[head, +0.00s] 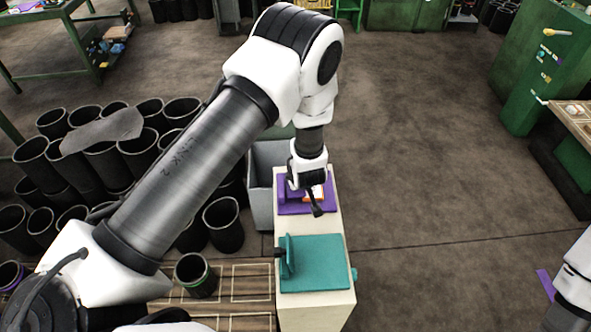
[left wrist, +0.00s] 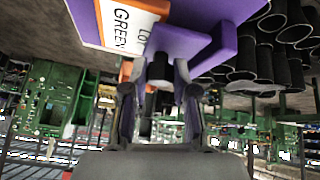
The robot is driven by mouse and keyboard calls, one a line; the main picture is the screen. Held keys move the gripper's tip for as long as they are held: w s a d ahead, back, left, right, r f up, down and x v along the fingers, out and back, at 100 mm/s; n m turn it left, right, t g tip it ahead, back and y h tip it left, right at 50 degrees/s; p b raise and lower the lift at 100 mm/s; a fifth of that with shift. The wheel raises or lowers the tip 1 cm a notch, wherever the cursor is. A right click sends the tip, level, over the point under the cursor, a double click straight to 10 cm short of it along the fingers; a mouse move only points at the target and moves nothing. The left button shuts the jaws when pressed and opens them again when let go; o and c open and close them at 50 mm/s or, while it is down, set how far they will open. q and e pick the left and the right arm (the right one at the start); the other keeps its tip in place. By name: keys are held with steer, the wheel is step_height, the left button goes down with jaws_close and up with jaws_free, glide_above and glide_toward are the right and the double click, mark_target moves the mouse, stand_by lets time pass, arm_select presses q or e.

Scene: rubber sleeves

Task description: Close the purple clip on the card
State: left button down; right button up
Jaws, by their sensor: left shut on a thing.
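The purple clip (head: 292,208) lies on the far part of a narrow pale stand, partly hidden by my left gripper (head: 315,200). The card (head: 319,192), white with an orange border, shows in the clip. In the left wrist view the purple clip (left wrist: 215,42) fills the top, beside the card (left wrist: 120,22) printed with "GREEN". My left gripper (left wrist: 160,88) is shut on a dark knob (left wrist: 160,72) of the purple clip. How far the clip's arm is from the card is hard to tell. Only part of my right arm shows at the lower right; its gripper is out of frame.
A teal clip (head: 315,265) with an upright plate sits on the near part of the pale stand (head: 318,312). A grey bin (head: 262,185) stands left of the stand. Several black sleeves (head: 100,160) crowd the left.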

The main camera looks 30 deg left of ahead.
arm_select(q)
steer(key=shift+w+d+f+g+y+p, duration=0.1)
steer(key=shift+d+f+g+y+p, duration=0.15)
steer(key=shift+y+p, duration=0.45)
steer(key=shift+a, duration=0.1)
steer(key=c, duration=1.1)
jaws_free()
steer(key=shift+o, duration=1)
steer(key=v, duration=0.7)
steer(key=shift+r, duration=0.2)
